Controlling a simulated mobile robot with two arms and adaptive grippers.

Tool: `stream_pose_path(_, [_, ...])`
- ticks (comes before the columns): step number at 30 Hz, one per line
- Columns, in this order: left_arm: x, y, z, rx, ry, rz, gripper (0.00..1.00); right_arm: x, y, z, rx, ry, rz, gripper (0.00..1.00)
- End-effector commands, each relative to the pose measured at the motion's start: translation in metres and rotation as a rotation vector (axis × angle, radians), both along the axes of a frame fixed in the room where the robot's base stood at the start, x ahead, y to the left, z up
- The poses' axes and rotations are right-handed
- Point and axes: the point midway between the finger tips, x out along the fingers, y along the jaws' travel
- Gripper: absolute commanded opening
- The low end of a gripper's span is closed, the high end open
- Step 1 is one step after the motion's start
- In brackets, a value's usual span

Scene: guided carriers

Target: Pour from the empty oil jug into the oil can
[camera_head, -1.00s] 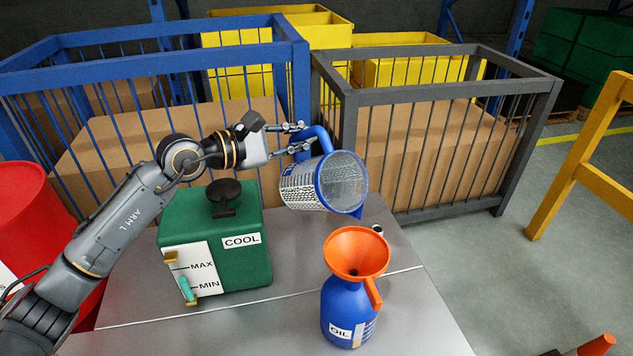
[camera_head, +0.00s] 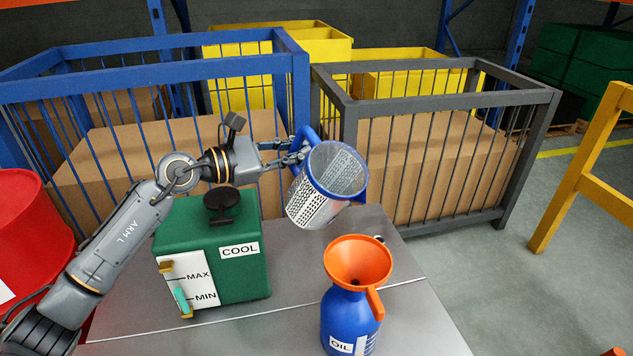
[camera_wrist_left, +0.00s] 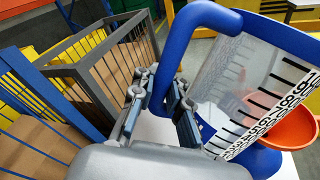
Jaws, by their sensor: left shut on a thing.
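The oil jug (camera_head: 322,190) is a clear measuring jug with a blue rim and blue handle, held in the air above the back of the table. It looks empty and leans slightly to the right. My left gripper (camera_head: 300,150) is shut on its handle; the handle (camera_wrist_left: 178,50) also shows between the fingers in the left wrist view. The blue oil can (camera_head: 345,312) stands upright at the table's front, with an orange funnel (camera_head: 357,262) on top. The jug is behind and above the funnel, apart from it. My right gripper is in neither view.
A green coolant box (camera_head: 240,262) with a black cap stands on the grey table (camera_head: 410,310), left of the can. A blue cage (camera_head: 150,60) and a grey cage (camera_head: 440,95) stand behind. A red drum (camera_head: 30,225) is at left, a yellow barrier (camera_head: 590,170) at right.

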Motion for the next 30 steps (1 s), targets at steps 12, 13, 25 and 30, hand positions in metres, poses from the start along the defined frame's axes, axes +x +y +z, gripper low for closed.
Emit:
stream_pose_path(12, [0.001, 0.001, -0.015, -0.125, 0.125, 0.004, 0.00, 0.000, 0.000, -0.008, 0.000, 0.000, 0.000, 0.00])
stream_pose_path(13, [0.001, 0.001, -0.015, -0.125, 0.125, 0.004, 0.00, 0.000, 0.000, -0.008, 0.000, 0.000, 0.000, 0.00])
stream_pose_path(25, [-0.009, -0.008, -0.049, -0.300, 0.308, 0.005, 0.00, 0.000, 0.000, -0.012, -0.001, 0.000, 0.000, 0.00])
stream_pose_path(30, [-0.010, -0.009, -0.053, -0.334, 0.342, 0.006, 0.00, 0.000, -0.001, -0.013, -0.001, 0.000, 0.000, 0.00])
